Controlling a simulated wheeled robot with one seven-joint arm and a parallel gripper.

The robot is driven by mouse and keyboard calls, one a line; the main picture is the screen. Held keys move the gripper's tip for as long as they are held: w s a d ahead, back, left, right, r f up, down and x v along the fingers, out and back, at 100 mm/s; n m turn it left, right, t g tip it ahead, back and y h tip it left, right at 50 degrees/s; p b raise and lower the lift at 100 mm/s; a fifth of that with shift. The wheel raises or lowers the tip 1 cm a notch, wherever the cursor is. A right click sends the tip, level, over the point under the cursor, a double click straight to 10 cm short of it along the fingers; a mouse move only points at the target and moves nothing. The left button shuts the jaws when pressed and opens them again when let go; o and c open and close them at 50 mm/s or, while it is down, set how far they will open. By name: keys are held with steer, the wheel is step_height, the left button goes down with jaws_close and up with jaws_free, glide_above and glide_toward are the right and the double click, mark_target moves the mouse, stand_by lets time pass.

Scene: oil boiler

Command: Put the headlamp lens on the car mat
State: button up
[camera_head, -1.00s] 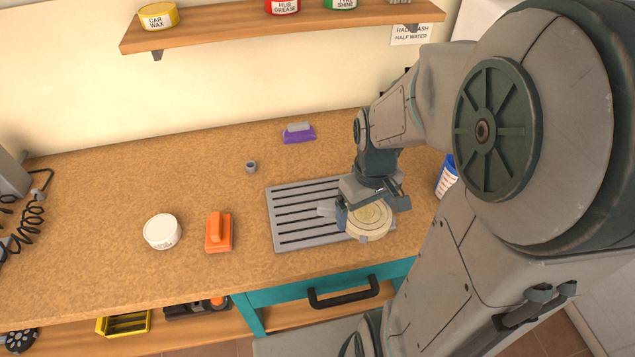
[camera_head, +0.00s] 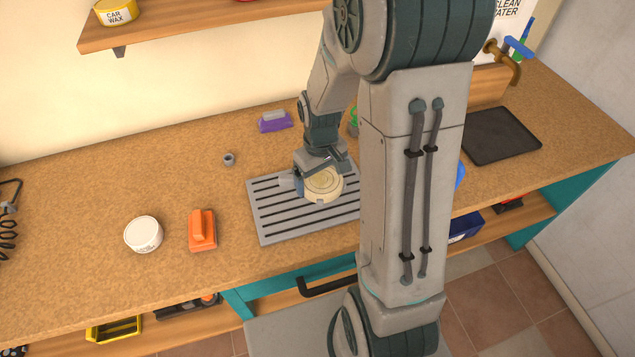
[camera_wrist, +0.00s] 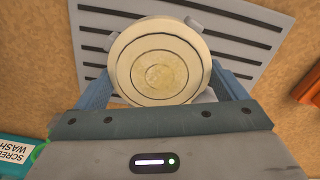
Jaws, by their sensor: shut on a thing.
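The headlamp lens (camera_head: 324,185) is a round cream disc with small tabs on its rim. My gripper (camera_head: 318,176) is shut on it, with one blue-grey finger at each side of the lens (camera_wrist: 155,62) in the wrist view. The lens is over the right part of a grey slotted rack (camera_head: 275,232); whether it touches the rack is hard to tell. The car mat appears to be the flat black rectangle (camera_head: 500,136) on the counter at the right, past my arm. It looks empty.
An orange brush (camera_head: 202,230) and a white tin (camera_head: 143,234) lie left of the rack. A purple brush (camera_head: 275,121) and a small grey cup (camera_head: 229,159) are behind it. A blue container (camera_head: 460,174) is partly hidden by my arm. A brass tap (camera_head: 503,62) stands behind the mat.

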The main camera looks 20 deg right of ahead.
mark_target(318, 186)
steer(key=shift+w+a+f, duration=0.1)
steer(key=shift+w+f, duration=0.2)
steer(key=shift+w, duration=0.15)
steer(key=shift+f+p, duration=0.35)
steer(key=shift+f, duration=1.65)
steer(key=shift+f, duration=0.15)
steer(key=o, duration=0.7)
